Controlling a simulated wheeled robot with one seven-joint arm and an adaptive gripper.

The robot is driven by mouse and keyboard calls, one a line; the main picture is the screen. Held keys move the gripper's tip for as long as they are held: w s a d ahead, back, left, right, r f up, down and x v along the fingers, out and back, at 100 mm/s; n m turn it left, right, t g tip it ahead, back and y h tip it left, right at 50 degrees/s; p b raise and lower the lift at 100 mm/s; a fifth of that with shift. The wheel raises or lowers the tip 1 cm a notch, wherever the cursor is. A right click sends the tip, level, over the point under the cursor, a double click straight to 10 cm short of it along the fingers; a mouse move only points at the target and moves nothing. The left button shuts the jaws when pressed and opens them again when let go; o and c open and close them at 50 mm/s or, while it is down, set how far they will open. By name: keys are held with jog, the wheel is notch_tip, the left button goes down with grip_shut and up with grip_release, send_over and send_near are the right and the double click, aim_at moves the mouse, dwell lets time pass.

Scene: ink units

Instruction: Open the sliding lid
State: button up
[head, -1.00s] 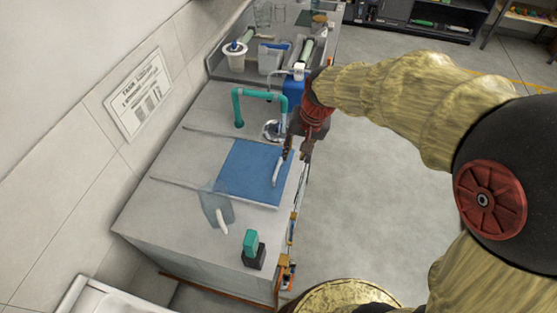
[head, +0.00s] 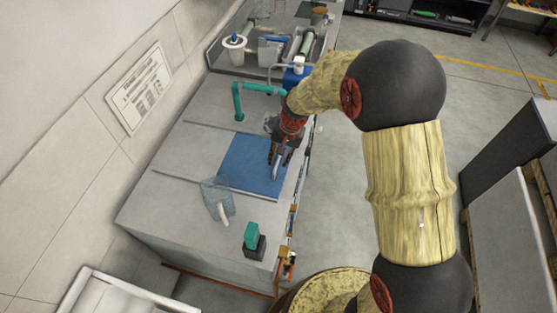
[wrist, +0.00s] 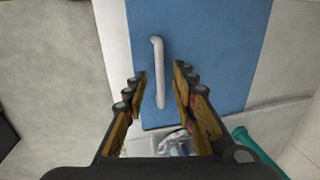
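The sliding lid (head: 245,164) is a flat blue panel set in the grey unit top between two thin rails. A white bar handle (wrist: 157,62) stands along one edge of the lid. My gripper (wrist: 160,76) is open, with its fingers on either side of the handle's line and nothing clamped. In the head view my gripper (head: 281,152) is over the lid's right part, at the handle. Whether the fingertips are level with the handle or above it, I cannot tell.
A teal pipe (head: 237,100) rises behind the lid and also shows in the wrist view (wrist: 255,148). A clear scoop with a white handle (head: 220,200) and a teal-and-black block (head: 253,240) are on the near top. Open floor lies to the right.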

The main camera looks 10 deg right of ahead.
jog(key=shift+a+f, duration=0.1)
jog(key=shift+f, duration=0.3)
jog(key=shift+c, duration=0.2)
grip_shut()
dwell(0.6)
